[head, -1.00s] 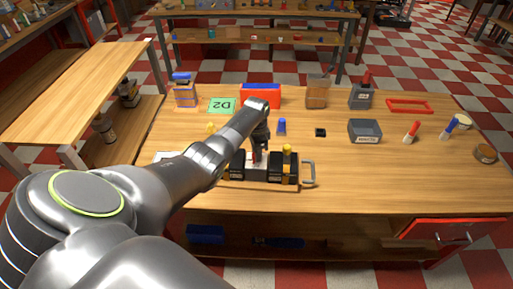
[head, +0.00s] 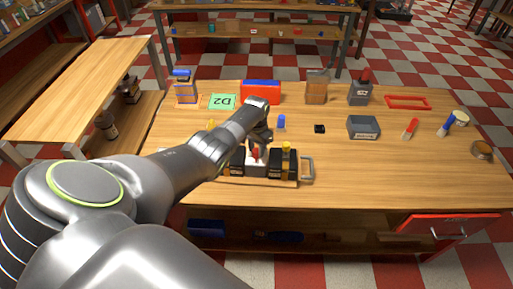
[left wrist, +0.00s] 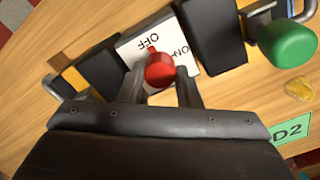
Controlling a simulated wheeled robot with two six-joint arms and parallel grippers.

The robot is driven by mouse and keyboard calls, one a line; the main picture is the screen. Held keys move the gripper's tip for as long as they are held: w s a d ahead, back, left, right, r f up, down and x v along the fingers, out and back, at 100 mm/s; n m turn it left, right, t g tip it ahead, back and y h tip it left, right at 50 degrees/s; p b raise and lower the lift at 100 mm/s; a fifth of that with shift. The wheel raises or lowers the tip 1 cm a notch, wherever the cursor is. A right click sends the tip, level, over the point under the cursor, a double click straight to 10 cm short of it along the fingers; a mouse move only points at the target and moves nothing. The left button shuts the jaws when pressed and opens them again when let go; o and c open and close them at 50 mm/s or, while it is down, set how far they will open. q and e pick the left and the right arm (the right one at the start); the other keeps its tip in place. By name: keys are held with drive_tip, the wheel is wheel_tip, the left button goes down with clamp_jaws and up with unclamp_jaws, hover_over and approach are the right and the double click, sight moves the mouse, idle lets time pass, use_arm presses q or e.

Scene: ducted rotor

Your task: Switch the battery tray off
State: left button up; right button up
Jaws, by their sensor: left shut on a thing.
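The battery tray (head: 299,183) is a low wooden base near the table's front edge, with black blocks either side of a white switch box (head: 256,168). In the left wrist view, the white switch face (left wrist: 131,51) reads OFF and ON. A red switch knob (left wrist: 160,71) stands on it, its narrow end toward OFF. My left gripper (left wrist: 160,82) is shut on the knob, one finger at each side. In the head view, my left gripper (head: 259,148) comes down over the switch, and my forearm hides the tray's left end. My right gripper is out of view.
A grey handle (head: 308,169) stands at the tray's right end. A green rounded thing (left wrist: 289,44) is close by in the wrist view. Behind are a green D2 card (head: 222,102) and a red box (head: 261,88). The table's right front is clear.

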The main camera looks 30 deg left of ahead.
sight(256, 151)
use_arm(q)
drive_tip(key=shift+w+r, duration=0.1)
idle(0.3)
drive_tip(key=o, duration=1)
drive_tip(key=shift+r, duration=0.65)
wheel_tip(256, 151, up, 16)
drive_tip(key=shift+b, duration=0.65)
